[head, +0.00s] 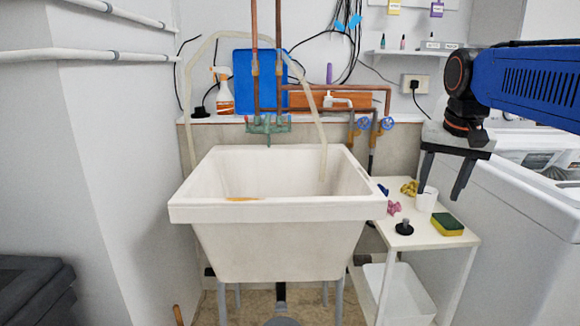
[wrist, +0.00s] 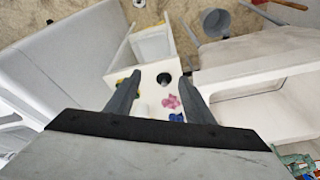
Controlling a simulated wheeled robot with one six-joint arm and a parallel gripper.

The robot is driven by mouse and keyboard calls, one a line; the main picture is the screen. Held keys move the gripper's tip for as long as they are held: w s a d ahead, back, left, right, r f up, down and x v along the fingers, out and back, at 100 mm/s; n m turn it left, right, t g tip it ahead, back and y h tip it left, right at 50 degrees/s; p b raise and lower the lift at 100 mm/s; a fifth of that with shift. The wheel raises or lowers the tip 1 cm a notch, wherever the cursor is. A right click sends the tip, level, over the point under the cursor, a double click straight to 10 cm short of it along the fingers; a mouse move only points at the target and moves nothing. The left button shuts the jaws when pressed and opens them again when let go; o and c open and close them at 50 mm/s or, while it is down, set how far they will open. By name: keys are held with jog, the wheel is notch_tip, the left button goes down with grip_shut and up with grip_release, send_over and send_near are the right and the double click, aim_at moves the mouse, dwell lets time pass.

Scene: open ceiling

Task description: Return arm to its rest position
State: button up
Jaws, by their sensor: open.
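My gripper (head: 438,192) hangs at the right of the head view, fingers pointing down and apart, with nothing between them. Its blue arm comes in from the right edge. In the head view the left fingertip overlaps a white cup (head: 427,201) on a small white side table (head: 432,240); I cannot tell whether they touch. In the wrist view my gripper (wrist: 159,76) is spread above the same table, with a black plunger-like item (wrist: 164,78) and a pink item (wrist: 171,102) showing between the fingers.
A white sink (head: 275,209) stands left of the table. A yellow-green sponge (head: 447,224), a pink item (head: 394,208) and a yellow item (head: 410,188) lie on the table. A white bin (head: 405,292) is below. White appliances (head: 520,190) stand at right.

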jog(key=s+a+f+n, duration=0.2)
jog(key=s+f, duration=0.8)
jog(key=f, duration=0.1)
jog(key=s+a+f+n+t, duration=0.1)
jog(key=s+a+f+n, duration=0.1)
jog(key=s+f, duration=0.8)
jog(key=shift+s+a+f+n+y, duration=0.25)
jog(key=shift+f+n+y, duration=0.05)
jog(key=shift+f+y, duration=0.15)
